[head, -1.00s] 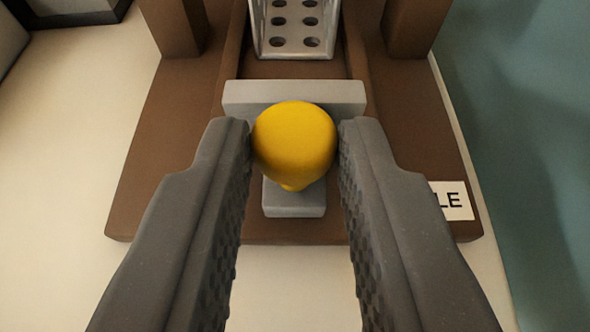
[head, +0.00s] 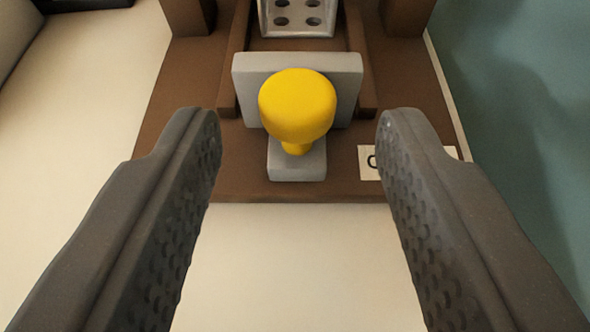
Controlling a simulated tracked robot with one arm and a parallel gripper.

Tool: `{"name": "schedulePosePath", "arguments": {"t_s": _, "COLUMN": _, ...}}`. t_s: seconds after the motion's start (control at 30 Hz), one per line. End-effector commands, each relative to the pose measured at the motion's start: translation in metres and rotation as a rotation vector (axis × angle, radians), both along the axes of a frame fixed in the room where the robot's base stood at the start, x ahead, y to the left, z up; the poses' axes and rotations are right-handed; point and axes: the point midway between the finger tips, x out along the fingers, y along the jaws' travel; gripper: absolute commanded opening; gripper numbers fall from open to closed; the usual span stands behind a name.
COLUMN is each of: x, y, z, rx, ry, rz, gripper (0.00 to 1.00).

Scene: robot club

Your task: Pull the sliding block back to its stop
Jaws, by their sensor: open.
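The sliding block (head: 297,168) is grey, with an upright grey plate (head: 247,88) behind and a yellow knob (head: 297,104) standing on it. It sits at the near end of a channel between two brown rails, on a brown base (head: 230,181). My gripper (head: 298,118) is wide open and empty. One finger is to the left of the knob and one to the right, with a clear gap on both sides. The fingertips are apart from the knob and the plate.
A grey perforated metal part (head: 297,17) stands in the channel behind the plate. Brown posts rise at the back left and back right. A partly hidden white label (head: 369,163) is on the base's right front. The pale surface (head: 300,260) in front is clear.

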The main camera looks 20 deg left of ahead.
Motion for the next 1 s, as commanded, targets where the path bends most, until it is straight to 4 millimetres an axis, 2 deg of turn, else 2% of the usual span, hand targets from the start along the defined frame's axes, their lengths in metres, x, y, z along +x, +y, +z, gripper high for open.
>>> {"name": "schedulePosePath", "arguments": {"t_s": 0.6, "x": -0.090, "y": -0.037, "z": 0.040, "rx": 0.000, "ry": 0.000, "rz": -0.002, "gripper": 0.43}}
{"name": "schedulePosePath", "arguments": {"t_s": 1.0, "x": -0.101, "y": -0.041, "z": 0.042, "rx": 0.004, "ry": -0.003, "rz": 0.002, "gripper": 0.43}}
